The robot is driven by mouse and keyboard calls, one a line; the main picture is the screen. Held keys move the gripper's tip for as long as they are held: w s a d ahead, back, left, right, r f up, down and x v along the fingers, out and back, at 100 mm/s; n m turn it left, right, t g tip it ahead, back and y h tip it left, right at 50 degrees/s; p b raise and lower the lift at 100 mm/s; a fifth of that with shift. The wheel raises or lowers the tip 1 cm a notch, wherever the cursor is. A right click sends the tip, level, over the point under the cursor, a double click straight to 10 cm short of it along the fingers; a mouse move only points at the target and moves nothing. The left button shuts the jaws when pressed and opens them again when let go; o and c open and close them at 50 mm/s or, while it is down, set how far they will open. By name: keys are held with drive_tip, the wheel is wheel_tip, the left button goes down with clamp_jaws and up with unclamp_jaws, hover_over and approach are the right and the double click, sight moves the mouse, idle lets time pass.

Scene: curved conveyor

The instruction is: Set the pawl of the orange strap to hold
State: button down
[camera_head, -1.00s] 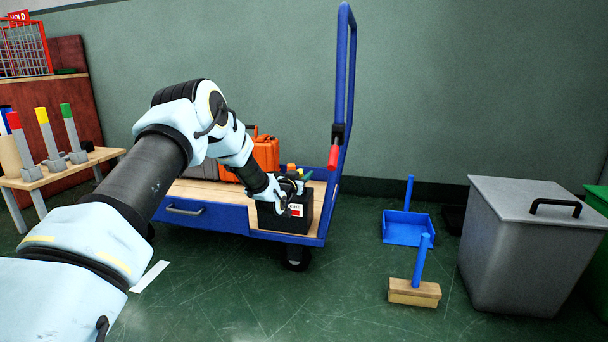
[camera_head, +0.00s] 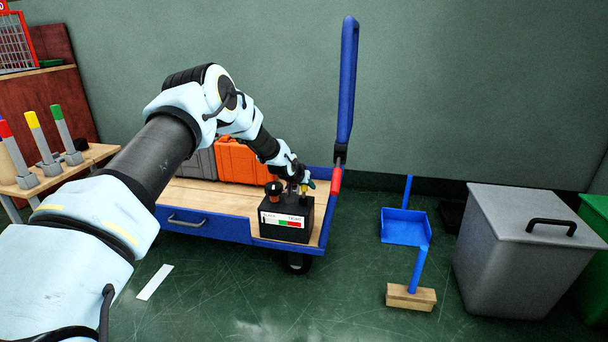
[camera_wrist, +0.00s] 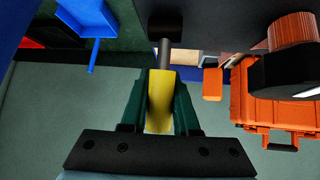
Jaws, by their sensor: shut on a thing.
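A black box (camera_head: 286,220) with a white label and red and green marks stands on the cart's right end. An orange-brown spool (camera_head: 273,189) sits at its top left; an orange spool (camera_wrist: 292,29) also shows in the wrist view, near a small orange block (camera_wrist: 212,84). I cannot tell which part is the pawl. My gripper (camera_head: 305,183) is above the box's right side. In the wrist view my gripper (camera_wrist: 160,100) has its dark green fingers shut on a yellow handle (camera_wrist: 159,95) on a grey rod. The rod's far end meets the dark box.
The blue cart (camera_head: 205,222) has a wooden deck, an orange case (camera_head: 240,160) and an upright blue push bar (camera_head: 347,80) close right of my gripper. A blue dustpan (camera_head: 403,228), a brush (camera_head: 411,297) and a grey bin (camera_head: 520,250) stand on the floor at right.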

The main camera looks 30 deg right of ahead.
drive_tip(key=shift+w+d+f+g+y+p, duration=0.15)
drive_tip(key=shift+f+g+y+p, duration=0.15)
drive_tip(key=shift+g+y, duration=0.15)
idle(0.3)
drive_tip(key=c, duration=0.7)
unclamp_jaws()
drive_tip(key=shift+o, duration=0.2)
drive_tip(key=shift+r, duration=0.1)
drive_tip(key=p+v, duration=0.3)
drive_tip(key=v, duration=0.7)
drive_tip(key=shift+a+r, duration=0.25)
